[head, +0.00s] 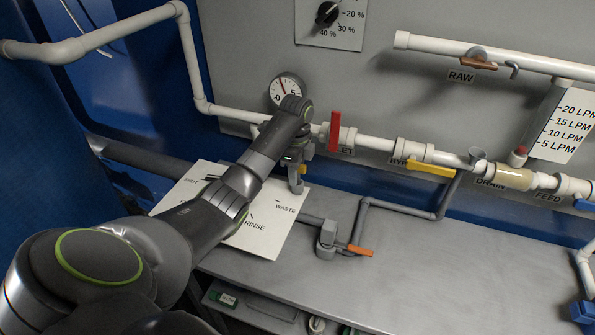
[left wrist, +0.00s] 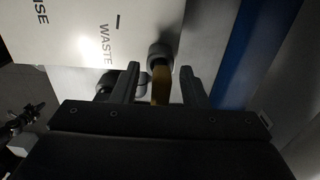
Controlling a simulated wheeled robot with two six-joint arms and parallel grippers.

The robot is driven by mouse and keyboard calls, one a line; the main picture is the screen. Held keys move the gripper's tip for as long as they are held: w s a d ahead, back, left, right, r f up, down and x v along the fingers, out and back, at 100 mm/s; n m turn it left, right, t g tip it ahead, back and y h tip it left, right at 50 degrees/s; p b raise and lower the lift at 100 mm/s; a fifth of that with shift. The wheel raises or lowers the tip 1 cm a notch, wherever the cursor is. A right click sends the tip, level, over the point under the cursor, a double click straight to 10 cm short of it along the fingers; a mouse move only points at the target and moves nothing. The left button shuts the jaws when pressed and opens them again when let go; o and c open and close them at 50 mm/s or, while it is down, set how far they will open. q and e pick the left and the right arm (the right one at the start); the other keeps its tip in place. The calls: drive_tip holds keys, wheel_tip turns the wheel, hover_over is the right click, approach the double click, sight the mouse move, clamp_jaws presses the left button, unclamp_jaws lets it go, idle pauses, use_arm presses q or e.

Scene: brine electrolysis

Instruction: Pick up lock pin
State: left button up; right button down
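My left gripper (head: 306,150) reaches down at the pipes above the white placard (head: 283,225). In the left wrist view the two fingers of this gripper (left wrist: 158,77) stand apart, with gaps beside a yellow-orange handle (left wrist: 161,86) between them. The handle joins a round dark grey fitting (left wrist: 160,54); it also shows in the head view (head: 302,169), partly hidden by the gripper. I cannot identify the lock pin with certainty. A small grey bent piece (head: 513,70) hangs from the RAW pipe beside its brown handle (head: 478,63). My right gripper is not in view.
A red handle (head: 335,131) stands upright close to the right of the left gripper. A gauge (head: 287,89), a yellow handle (head: 431,169) and an orange valve handle (head: 361,250) are nearby. The grey bench (head: 430,275) is largely clear at the right.

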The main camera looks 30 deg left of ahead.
use_arm(q)
clamp_jaws()
idle(0.3)
